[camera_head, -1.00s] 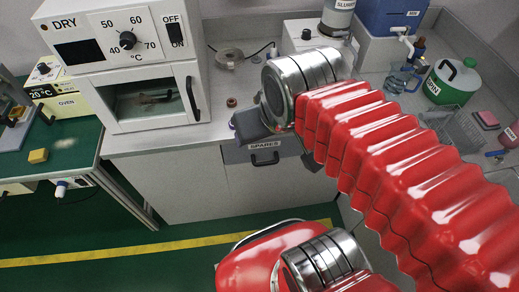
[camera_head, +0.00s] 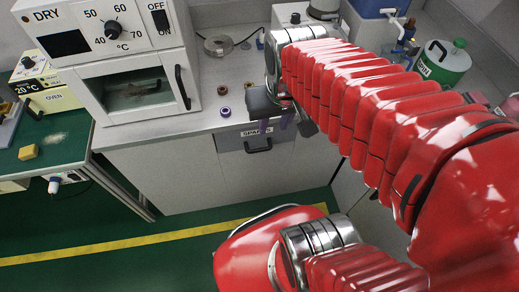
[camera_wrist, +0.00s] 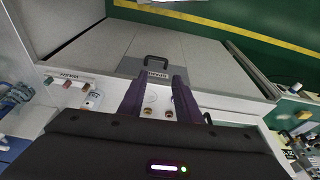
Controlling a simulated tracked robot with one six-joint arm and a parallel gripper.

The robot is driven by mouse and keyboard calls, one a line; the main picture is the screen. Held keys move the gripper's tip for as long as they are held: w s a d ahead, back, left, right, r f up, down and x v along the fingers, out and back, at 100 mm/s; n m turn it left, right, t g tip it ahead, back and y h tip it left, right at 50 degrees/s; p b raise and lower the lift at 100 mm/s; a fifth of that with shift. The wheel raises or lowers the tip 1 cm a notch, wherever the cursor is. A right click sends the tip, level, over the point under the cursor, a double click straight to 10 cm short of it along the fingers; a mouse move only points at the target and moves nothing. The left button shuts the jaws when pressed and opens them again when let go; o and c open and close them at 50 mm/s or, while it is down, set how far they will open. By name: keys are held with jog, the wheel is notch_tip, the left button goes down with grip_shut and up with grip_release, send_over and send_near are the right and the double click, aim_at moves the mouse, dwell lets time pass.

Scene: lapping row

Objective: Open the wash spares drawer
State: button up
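The grey drawer marked SPARES (camera_head: 228,141) is under the counter edge in the head view, with a dark bar handle (camera_head: 259,147) on its front. It looks shut. The wrist view shows the same drawer front (camera_wrist: 133,66) and its handle (camera_wrist: 157,60) beyond my fingertips. My gripper (camera_wrist: 158,80) is open and empty, its two purple fingers apart and directed toward the drawer label. In the head view my gripper (camera_head: 276,124) is at the counter edge, over the top of the drawer front and apart from the handle. The fingers partly cover the label.
The drying oven (camera_head: 128,90) stands on the counter left of the drawer. Small rings, including a purple one (camera_head: 225,112), lie near the counter edge. A green-and-white container (camera_head: 443,63) is at the back right. The green floor (camera_head: 170,228) before the cabinet is open, with a yellow line.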

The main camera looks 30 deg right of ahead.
jog(key=d+f+m+g+y, duration=0.1)
jog(key=d+f+m+g, duration=0.1)
jog(key=d+f+g, duration=0.3)
jog(key=n+t+y, duration=1.2)
jog(key=n+y, duration=0.1)
jog(key=n, duration=1.8)
send_near(260, 149)
jog(key=s+d, duration=0.2)
jog(key=d, duration=0.1)
jog(key=shift+f, duration=0.35)
jog(key=shift+a, duration=0.1)
jog(key=x, duration=1.3)
jog(key=shift+w+a, duration=0.15)
jog(key=shift+a, duration=0.15)
jog(key=shift+c, duration=0.7)
